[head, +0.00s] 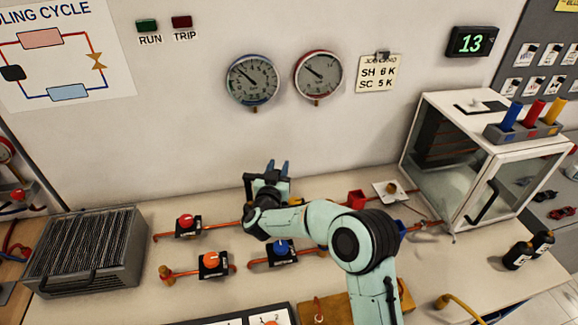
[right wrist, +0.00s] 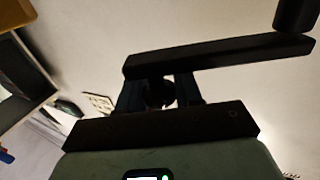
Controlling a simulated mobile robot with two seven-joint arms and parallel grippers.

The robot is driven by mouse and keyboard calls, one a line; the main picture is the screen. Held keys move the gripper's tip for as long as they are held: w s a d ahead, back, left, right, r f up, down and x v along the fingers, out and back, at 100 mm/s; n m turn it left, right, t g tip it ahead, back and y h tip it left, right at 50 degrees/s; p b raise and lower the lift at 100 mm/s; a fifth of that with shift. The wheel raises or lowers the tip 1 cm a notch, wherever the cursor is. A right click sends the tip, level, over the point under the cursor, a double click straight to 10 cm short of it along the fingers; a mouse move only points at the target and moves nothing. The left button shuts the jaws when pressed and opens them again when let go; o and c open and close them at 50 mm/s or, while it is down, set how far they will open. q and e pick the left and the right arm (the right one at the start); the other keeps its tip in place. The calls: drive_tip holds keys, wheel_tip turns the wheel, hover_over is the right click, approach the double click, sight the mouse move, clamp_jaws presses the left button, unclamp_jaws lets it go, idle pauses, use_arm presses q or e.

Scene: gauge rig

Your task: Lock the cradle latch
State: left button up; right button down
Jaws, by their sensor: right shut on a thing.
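My right gripper (head: 277,168) is near the back of the bench by the wall, with its dark blue fingers pointing up in the head view. In the right wrist view the gripper (right wrist: 157,92) is shut, with a long black bar (right wrist: 225,55) across its fingertips. A round dark part (right wrist: 160,92) shows between the fingers. A black knob-like piece (right wrist: 296,14) is beside the bar's right end. I cannot tell whether the bar is the cradle latch, and no cradle is clearly visible. My left gripper is not in view.
Valves with a red knob (head: 185,221), an orange knob (head: 210,260) and a blue knob (head: 281,247) sit on copper pipes near my arm. A finned grey unit (head: 85,255) stands left. A glass-doored cabinet (head: 480,150) stands right. Two gauges (head: 253,80) hang on the wall.

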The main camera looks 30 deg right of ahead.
drive_tip(key=c, duration=0.8)
unclamp_jaws()
drive_tip(key=b+v, duration=0.2)
drive_tip(key=v, duration=1.1)
drive_tip(key=shift+s+a+r, duration=0.1)
drive_tip(key=shift+s+a, duration=0.05)
drive_tip(key=shift+s, duration=0.05)
drive_tip(key=shift+c, duration=0.2)
